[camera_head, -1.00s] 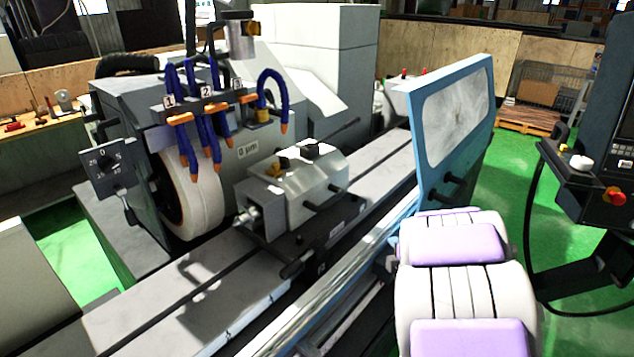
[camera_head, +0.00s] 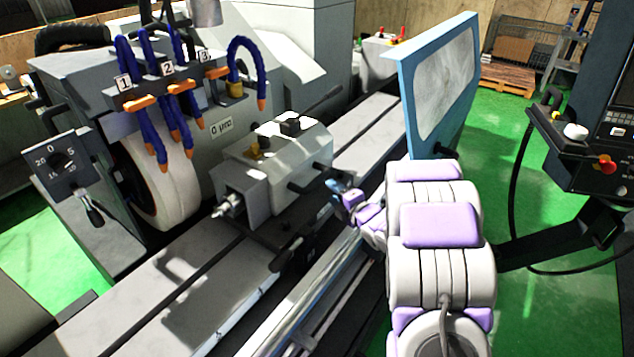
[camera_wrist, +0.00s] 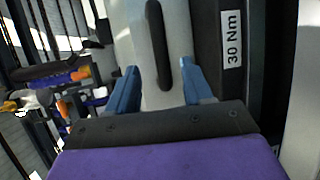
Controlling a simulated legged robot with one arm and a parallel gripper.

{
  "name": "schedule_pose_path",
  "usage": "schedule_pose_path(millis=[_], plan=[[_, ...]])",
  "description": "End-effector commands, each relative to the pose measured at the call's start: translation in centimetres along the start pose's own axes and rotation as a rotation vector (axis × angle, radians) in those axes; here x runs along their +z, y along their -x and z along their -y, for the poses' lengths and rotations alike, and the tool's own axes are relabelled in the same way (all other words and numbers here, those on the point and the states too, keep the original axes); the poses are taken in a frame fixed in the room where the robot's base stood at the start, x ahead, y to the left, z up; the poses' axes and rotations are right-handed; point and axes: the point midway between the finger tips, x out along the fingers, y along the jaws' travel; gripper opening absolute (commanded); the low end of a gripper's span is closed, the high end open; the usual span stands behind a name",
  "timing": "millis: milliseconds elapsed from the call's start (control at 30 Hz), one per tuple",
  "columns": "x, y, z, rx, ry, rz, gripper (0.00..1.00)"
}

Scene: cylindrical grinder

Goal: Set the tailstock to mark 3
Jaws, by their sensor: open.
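The tailstock (camera_head: 275,160) is a grey block on the machine table (camera_head: 160,320), with its pointed centre (camera_head: 228,206) facing left. A black lever (camera_head: 287,254) sticks out low at its front. Faint ticks show along the table's front edge; no mark number is readable. My gripper (camera_head: 338,192) is at the right side of the tailstock, near a black bar handle. In the wrist view my gripper (camera_wrist: 158,88) has two blue fingers spread apart. A black elongated handle (camera_wrist: 157,45) on a light grey surface lies ahead between them, with a "30 Nm" label (camera_wrist: 231,40) to the right.
The grinding wheel (camera_head: 155,185) and blue coolant hoses (camera_head: 165,100) numbered 1 to 3 stand behind left. A control panel (camera_head: 590,150) is at the far right. The table left of the tailstock is clear.

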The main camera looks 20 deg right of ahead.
Motion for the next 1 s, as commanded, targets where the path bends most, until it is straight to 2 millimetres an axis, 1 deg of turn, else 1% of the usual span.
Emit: schedule_pose_path(millis=[33,100,300,500,700,1000], plan=[[-0.2,-1.1,0.3,-0.003,-0.003,-0.003,0.51],[-0.2,-2.5,0.2,0.001,-0.003,-0.003,0.51],[-0.1,-6.2,0.2,0.001,-0.001,-0.002,0.51],[-0.1,-8.6,0.1,-0.002,-0.001,-0.001,0.51],[0.0,-9.7,0.0,0.000,0.001,0.001,0.51],[0.0,-9.7,0.1,-0.002,0.000,0.001,0.50]])
